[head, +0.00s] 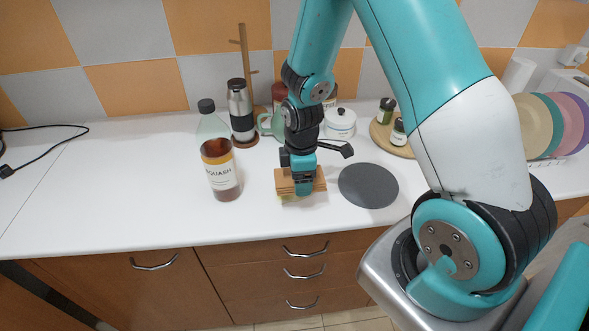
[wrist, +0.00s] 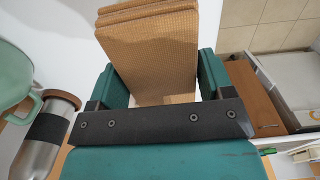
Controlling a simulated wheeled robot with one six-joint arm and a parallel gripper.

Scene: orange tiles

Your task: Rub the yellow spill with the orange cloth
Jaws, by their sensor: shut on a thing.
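The folded orange cloth (head: 317,181) is at the front middle of the white counter in the head view. My gripper (head: 302,187) points down and is shut on it. In the wrist view the cloth (wrist: 150,50) stands out between the two teal fingers of my gripper (wrist: 160,88). A small bit of the yellow spill (head: 288,198) shows at the cloth's lower left edge. The rest of the spill is hidden under the cloth and gripper. I cannot tell whether the cloth touches the counter.
A squash bottle (head: 221,172) stands close to the left. A dark round mat (head: 368,186) lies just right.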

